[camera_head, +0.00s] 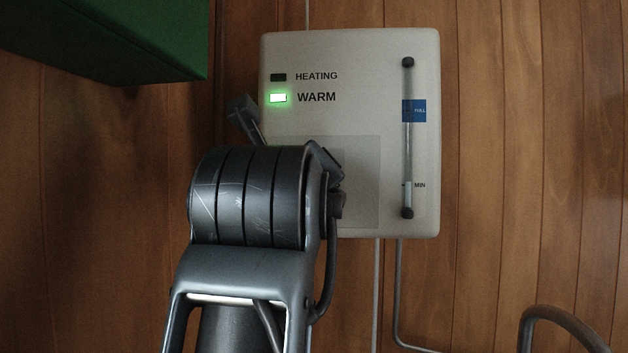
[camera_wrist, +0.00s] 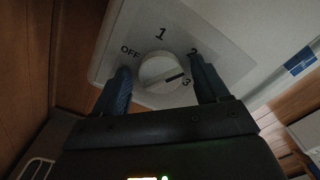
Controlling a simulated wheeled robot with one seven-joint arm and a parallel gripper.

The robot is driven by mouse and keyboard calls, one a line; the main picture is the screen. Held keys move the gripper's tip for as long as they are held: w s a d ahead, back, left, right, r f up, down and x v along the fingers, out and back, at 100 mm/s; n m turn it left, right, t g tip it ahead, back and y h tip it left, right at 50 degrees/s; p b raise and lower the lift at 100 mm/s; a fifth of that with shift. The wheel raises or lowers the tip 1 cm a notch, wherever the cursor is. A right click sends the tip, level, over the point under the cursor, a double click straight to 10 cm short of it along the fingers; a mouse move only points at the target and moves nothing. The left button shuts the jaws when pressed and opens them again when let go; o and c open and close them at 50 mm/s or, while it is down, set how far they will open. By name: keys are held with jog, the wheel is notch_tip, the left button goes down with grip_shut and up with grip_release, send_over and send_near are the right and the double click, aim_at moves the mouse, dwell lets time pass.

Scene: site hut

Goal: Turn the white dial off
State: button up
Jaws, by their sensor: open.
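The white dial (camera_wrist: 158,70) shows in the wrist view on a grey label plate marked OFF, 1, 2 and 3. The dark line on its face points to about 3. My gripper (camera_wrist: 160,65) is open, with one finger to the left of the dial and one to the right. Dark gaps show between the fingers and the dial, and I see no clear contact. In the head view my arm hides the dial and most of the gripper. The dial's pale wall unit (camera_head: 350,70) shows there, with its green WARM light (camera_head: 278,98) lit and HEATING light (camera_head: 278,77) dark.
A green box-like body (camera_head: 110,35) juts out at the upper left of the head view. A level gauge (camera_head: 408,140) runs down the unit's right side. Pipes (camera_head: 398,290) run below the unit along the wood wall. A curved dark tube (camera_head: 560,318) stands at the lower right.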

jog(key=shift+c, duration=0.4)
jog(key=c, duration=0.9)
jog(key=shift+f+n+b, duration=0.15)
jog(key=shift+n+b, duration=0.15)
jog(key=n+p, duration=0.1)
jog(key=n, duration=2.2)
jog(key=shift+d, duration=0.15)
jog(key=shift+f+n, duration=0.15)
jog(key=shift+n, duration=0.15)
